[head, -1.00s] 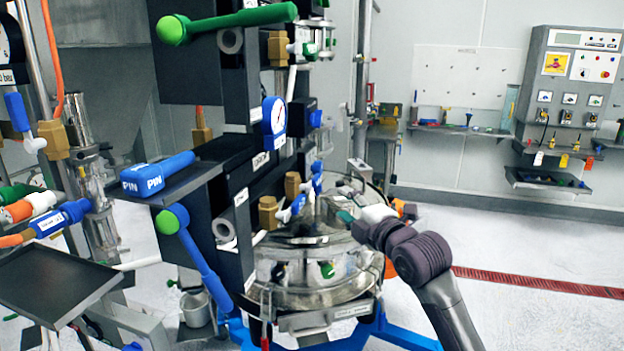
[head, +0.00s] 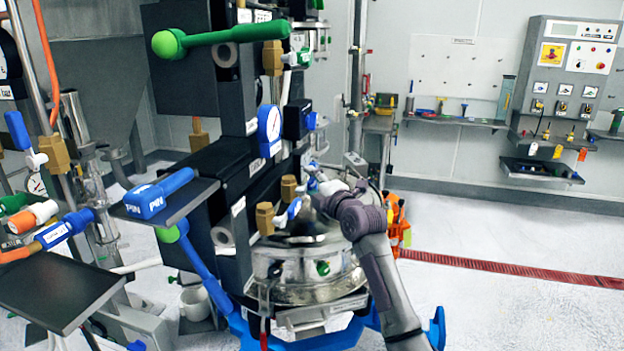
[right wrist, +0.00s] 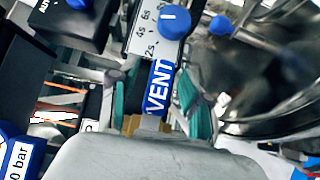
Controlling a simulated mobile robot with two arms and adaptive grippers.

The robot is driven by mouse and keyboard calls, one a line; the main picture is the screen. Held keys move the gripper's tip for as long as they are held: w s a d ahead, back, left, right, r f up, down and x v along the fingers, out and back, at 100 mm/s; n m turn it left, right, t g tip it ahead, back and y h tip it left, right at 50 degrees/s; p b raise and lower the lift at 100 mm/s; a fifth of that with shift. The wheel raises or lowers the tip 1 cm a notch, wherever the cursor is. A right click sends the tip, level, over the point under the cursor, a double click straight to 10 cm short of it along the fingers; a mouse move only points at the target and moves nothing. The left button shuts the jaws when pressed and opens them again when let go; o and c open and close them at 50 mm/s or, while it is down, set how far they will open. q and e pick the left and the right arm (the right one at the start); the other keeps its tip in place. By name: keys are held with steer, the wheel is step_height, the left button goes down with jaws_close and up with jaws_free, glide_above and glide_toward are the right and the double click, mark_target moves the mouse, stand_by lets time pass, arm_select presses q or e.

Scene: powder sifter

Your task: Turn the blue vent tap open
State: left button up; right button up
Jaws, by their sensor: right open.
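The blue vent tap handle (right wrist: 159,88), marked VENT in white, stands lengthwise in the middle of the right wrist view. My right gripper (right wrist: 155,100) is open, with one teal-padded finger on each side of the handle. A gap shows beside the handle, and I cannot tell whether either pad touches it. The lower part of the tap is hidden behind the gripper body. In the head view my right gripper (head: 318,192) is at the small taps on the column, above the steel vessel, and partly covers them. My left gripper is not in view.
A dial with a blue knob (right wrist: 175,19) sits close above the handle. The round steel vessel (head: 310,270) is below my right gripper. A blue-rimmed gauge (head: 269,130) and a tray with blue PIN parts (head: 190,205) are to the left. Open floor lies to the right.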

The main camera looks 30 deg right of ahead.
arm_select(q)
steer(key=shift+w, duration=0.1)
arm_select(e)
jaws_close()
stand_by(0.4)
